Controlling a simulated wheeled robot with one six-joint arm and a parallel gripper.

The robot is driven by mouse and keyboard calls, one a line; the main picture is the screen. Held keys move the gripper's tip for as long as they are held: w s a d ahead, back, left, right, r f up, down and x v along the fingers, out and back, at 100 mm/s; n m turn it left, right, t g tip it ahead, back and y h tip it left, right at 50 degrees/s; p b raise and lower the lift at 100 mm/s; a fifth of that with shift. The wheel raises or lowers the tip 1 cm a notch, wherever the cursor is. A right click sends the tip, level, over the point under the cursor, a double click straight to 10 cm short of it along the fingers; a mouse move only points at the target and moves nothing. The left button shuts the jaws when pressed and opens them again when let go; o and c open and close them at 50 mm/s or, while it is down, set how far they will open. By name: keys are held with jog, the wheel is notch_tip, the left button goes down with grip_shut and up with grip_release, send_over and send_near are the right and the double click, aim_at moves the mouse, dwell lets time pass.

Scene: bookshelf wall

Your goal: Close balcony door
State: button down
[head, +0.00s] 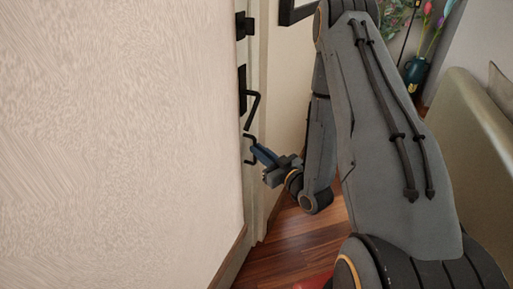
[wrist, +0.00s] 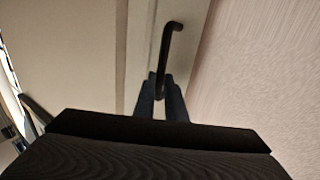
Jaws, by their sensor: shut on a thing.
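The balcony door shows as a pale narrow strip (head: 253,50) at the end of a textured light surface; how far it stands open I cannot tell. A black lever handle (head: 252,106) sits on it, with a second black handle piece (head: 249,138) just below. My gripper (head: 259,154) is at the lower handle piece. In the wrist view, my gripper (wrist: 162,92) is shut with its two fingers on either side of the lower end of a black bent handle (wrist: 171,42). The fingers hide part of the grip.
The textured light surface (head: 120,140) fills the left of the head view, close to my arm. A greenish-beige sofa-like piece (head: 470,140) stands at right. A vase with flowers (head: 415,74) is behind. Wooden floor (head: 285,245) shows below my gripper.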

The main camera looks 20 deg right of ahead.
jog(key=shift+s+d+f, duration=0.1)
jog(key=shift+s+d, duration=0.05)
jog(key=shift+d, duration=0.05)
jog(key=c, duration=1.8)
grip_release()
jog(key=shift+d, duration=0.15)
jog(key=shift+a+b+v, duration=0.2)
jog(key=shift+b+v, duration=0.3)
jog(key=shift+v, duration=3.35)
